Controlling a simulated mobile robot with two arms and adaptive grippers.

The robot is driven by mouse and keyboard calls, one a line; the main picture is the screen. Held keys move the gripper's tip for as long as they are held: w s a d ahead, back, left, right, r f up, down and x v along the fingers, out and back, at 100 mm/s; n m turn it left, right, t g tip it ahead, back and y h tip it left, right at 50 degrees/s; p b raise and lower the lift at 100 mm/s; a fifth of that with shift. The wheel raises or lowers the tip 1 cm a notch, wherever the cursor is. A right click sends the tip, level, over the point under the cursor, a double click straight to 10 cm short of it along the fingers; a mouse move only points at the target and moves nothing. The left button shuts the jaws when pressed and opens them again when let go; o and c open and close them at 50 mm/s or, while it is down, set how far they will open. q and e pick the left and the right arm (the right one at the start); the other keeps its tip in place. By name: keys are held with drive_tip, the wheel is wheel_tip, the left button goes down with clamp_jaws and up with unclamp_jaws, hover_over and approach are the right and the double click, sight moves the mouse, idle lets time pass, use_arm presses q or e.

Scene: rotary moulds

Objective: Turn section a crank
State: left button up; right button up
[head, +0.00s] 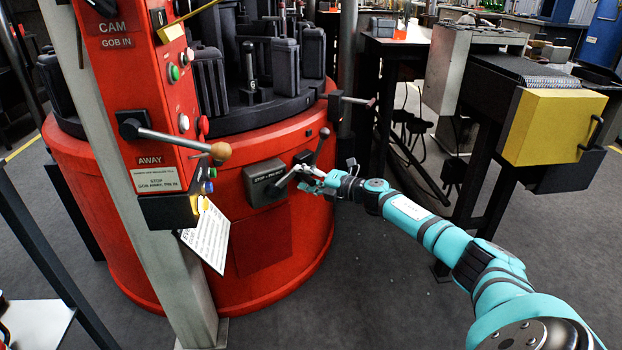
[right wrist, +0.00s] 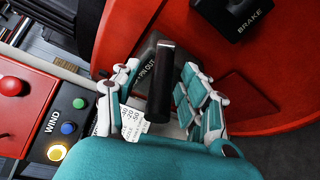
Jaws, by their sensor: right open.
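My right gripper (head: 305,178) is in front of the red round machine base (head: 290,225), at a dark box (head: 266,188) whose label seems to read "STOP - PIN OUT". In the right wrist view, its fingers (right wrist: 156,98) are open on both sides of a black cylindrical handle (right wrist: 161,80). The fingers do not look closed on it; contact is unclear. No label naming a section A crank is readable. A lever with a wooden knob (head: 221,151) sticks out from the red control column. My left gripper is not in view.
A black lever (head: 320,146) rises just above my right gripper; another lever (head: 352,99) sticks out right. The red control column (head: 140,90) with buttons stands left. A yellow-fronted unit (head: 552,125) stands right. Grey floor between is clear.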

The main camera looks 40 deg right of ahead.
drive_tip(key=v, duration=1.2)
drive_tip(key=shift+w, duration=0.1)
idle(1.1)
